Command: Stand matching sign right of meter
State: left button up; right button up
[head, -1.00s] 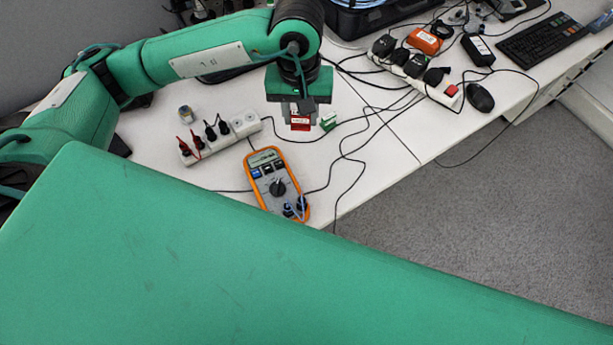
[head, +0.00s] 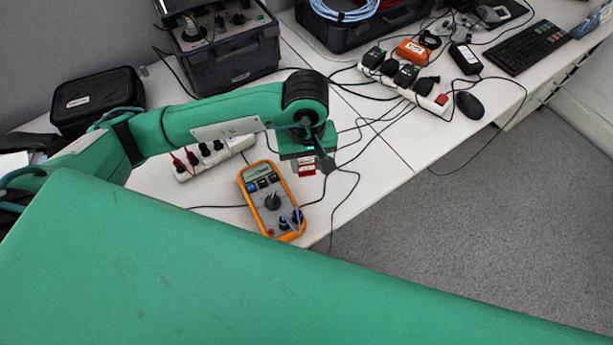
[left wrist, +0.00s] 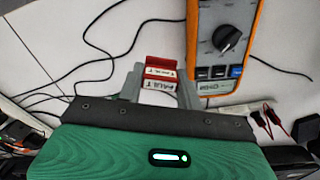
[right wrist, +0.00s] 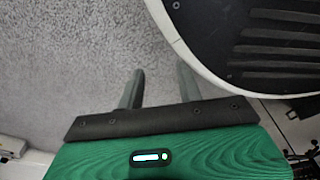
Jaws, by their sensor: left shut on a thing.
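The orange multimeter (head: 272,202) lies on the white table near its front edge, its screen toward the back. It also shows at the upper right of the left wrist view (left wrist: 224,50). My left gripper (head: 306,161) is just right of the meter, pointing down. It is shut on a red sign (head: 307,170) with white labels; the left wrist view shows this sign (left wrist: 160,76) reading FAULT between the fingers. I cannot tell whether its base touches the table. My right gripper (right wrist: 158,88) is open and empty, over grey floor.
A white power strip (head: 212,157) with plugs lies left behind the meter. Black cables (head: 345,195) run across the table right of the sign. Another power strip (head: 405,85), an orange box (head: 411,50) and a mouse (head: 469,105) are farther right. A grey case (head: 225,50) stands behind.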

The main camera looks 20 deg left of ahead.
aim_at(307, 170)
pick_arm(q)
notch_tip(307, 170, down, 4)
jog(key=shift+r, duration=0.2)
notch_tip(307, 170, down, 4)
jog(key=shift+r, duration=0.1)
jog(key=shift+f, duration=0.4)
jog(key=o, duration=0.7)
pick_arm(e)
jog(key=shift+w+d+f, duration=0.1)
jog(key=shift+d+f, duration=0.05)
jog(key=shift+d, duration=0.05)
jog(key=shift+s, duration=0.25)
